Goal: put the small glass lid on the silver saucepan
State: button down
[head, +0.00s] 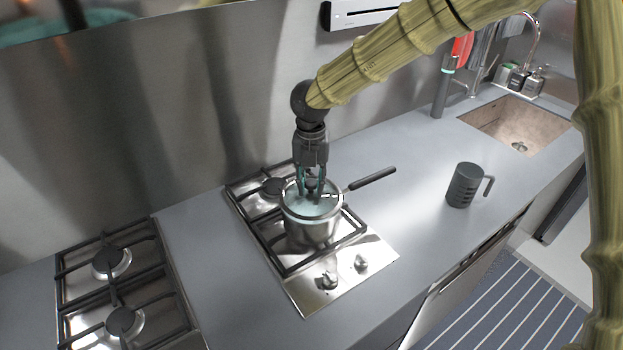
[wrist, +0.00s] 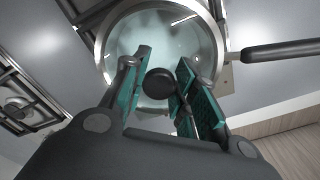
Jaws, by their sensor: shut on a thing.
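The silver saucepan (head: 312,230) stands upright on a burner of the right-hand hob, its dark handle (head: 371,179) pointing right and back. The small glass lid (head: 325,206) is at the pan's mouth, roughly level. In the wrist view the lid's clear glass (wrist: 185,50) lies within the round outline of the saucepan rim (wrist: 101,52). My gripper (head: 313,192) points down over the pan, its teal-padded fingers on either side of the lid's black knob (wrist: 158,84), and is shut on it. I cannot tell whether the lid's whole edge rests on the rim.
A dark grey mug (head: 465,186) stands on the counter to the right, with free room between it and the pan. A second hob (head: 120,290) is at the left. A sink (head: 517,125) with bottles is at the back right. The steel wall is close behind.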

jog(key=shift+f, duration=0.1)
jog(key=shift+s, duration=0.3)
jog(key=shift+s+r, duration=0.45)
jog(key=shift+s, duration=0.35)
jog(key=shift+w+f, duration=0.55)
jog(key=shift+w, duration=0.35)
jog(key=shift+w, duration=0.1)
jog(key=shift+r+p, duration=0.1)
jog(key=shift+p, duration=0.4)
jog(key=c, duration=0.6)
grip_release()
jog(key=shift+o, duration=0.2)
